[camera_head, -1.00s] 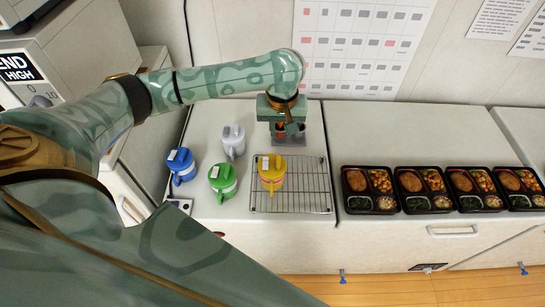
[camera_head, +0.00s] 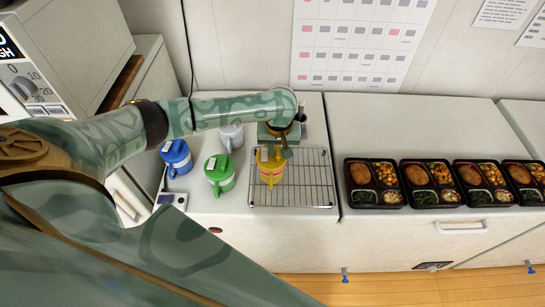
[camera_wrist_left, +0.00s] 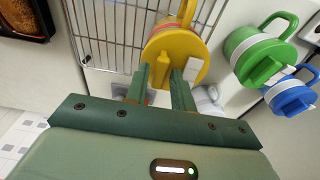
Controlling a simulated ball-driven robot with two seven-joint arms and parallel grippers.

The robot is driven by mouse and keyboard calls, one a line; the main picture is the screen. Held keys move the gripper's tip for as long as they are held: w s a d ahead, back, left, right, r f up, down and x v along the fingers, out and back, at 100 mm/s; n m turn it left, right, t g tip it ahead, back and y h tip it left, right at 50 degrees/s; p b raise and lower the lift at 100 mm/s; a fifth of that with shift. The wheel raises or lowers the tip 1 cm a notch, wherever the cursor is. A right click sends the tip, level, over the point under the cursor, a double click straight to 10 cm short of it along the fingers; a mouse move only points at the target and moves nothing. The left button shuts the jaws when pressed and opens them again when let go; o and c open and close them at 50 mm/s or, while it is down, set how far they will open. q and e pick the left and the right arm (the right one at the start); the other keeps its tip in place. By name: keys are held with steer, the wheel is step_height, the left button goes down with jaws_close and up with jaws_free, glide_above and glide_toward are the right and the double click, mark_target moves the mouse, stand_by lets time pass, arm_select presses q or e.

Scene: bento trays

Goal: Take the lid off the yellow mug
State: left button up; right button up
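The yellow mug (camera_head: 271,175) stands upright on the wire rack, with its yellow lid (camera_head: 265,156) on top. In the left wrist view the lid (camera_wrist_left: 189,47) fills the top middle, with a raised yellow tab pointing toward my fingers. My left gripper (camera_head: 287,152) is at the mug's far right edge in the head view. In the left wrist view its two fingers (camera_wrist_left: 161,84) are apart, one on each side of the tab. Whether they touch it I cannot tell. My right gripper is not in view.
A green-lidded mug (camera_head: 220,174), a blue-lidded mug (camera_head: 177,158) and a grey mug (camera_head: 231,137) stand left of the wire rack (camera_head: 314,181). Several bento trays (camera_head: 373,183) line the counter to the right. A small device (camera_head: 172,200) lies at the front left.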

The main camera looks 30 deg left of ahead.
arm_select(q)
jaws_close()
steer(key=shift+r, duration=0.15)
